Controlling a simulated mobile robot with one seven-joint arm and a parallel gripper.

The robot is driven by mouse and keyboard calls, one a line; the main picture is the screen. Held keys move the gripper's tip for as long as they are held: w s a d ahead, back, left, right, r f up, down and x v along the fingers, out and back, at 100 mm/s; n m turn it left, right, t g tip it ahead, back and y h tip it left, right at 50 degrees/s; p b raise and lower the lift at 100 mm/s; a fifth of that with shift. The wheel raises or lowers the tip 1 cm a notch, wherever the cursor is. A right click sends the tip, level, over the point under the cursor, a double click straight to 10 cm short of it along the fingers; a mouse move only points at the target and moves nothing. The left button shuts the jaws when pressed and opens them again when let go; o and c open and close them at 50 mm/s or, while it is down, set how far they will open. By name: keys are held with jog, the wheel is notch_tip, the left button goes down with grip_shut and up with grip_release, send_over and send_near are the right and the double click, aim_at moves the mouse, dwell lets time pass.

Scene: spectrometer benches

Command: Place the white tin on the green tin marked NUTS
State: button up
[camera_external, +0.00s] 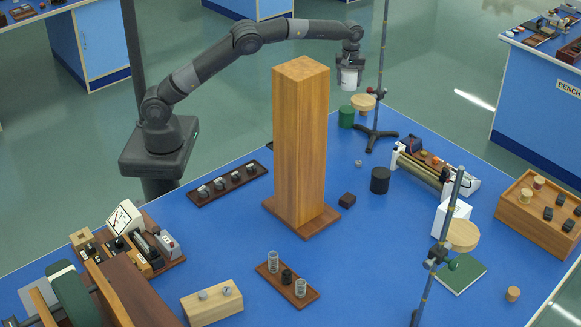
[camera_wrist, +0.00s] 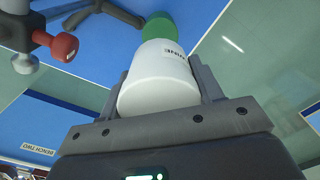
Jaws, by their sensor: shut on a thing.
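My gripper (camera_external: 349,64) is at the far end of the blue bench, shut on the white tin (camera_external: 349,79). The tin hangs upright below the jaws. In the wrist view, the white tin (camera_wrist: 158,82) sits between my two fingers (camera_wrist: 162,72), with small dark print on its side, too small to read. A green tin (camera_external: 346,117) stands on the bench just below the white tin, with a visible gap between them. In the wrist view the green tin (camera_wrist: 158,27) shows partly behind the white one. I cannot see any marking on it.
A retort stand (camera_external: 381,95) with a round wooden piece (camera_external: 363,102) is close on the right of the tins. A tall wooden block (camera_external: 300,145) rises nearer the camera. A black cylinder (camera_external: 380,180) stands nearby.

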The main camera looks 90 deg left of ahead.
aim_at(347, 109)
notch_tip(347, 109, down, 10)
jog(key=shift+r, duration=0.15)
dwell(0.3)
jog(key=shift+f, duration=0.2)
jog(key=o, duration=1)
jog(key=shift+o, duration=0.2)
notch_tip(347, 109, up, 12)
jog(key=shift+r, duration=0.25)
